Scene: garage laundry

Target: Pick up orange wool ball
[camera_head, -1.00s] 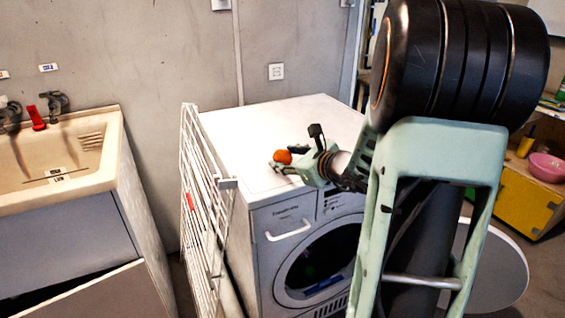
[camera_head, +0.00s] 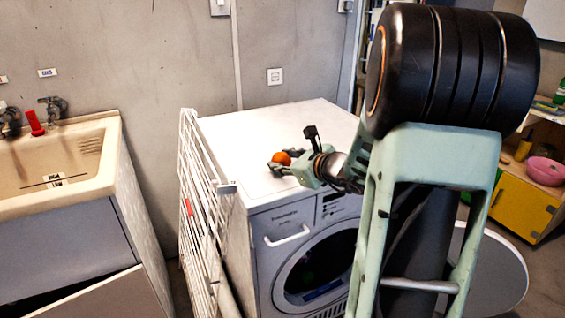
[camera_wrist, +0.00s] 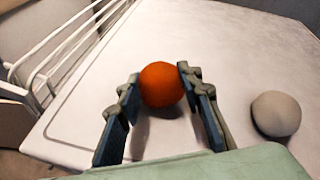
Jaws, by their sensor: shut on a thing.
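The orange wool ball (camera_head: 281,158) is at my gripper's tips above the white top of the washing machine (camera_head: 250,130). In the wrist view the ball (camera_wrist: 161,84) sits between the two fingertips of my gripper (camera_wrist: 160,88), which is shut on it. A shadow lies on the machine top below the ball. I cannot tell whether the ball still touches the surface. My gripper also shows in the head view (camera_head: 287,166), near the front left part of the machine top.
A grey-white ball (camera_wrist: 276,114) lies on the machine top to the right of my gripper. A white drying rack (camera_head: 200,200) stands along the machine's left side. A sink (camera_head: 60,165) is farther left. The back of the machine top is clear.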

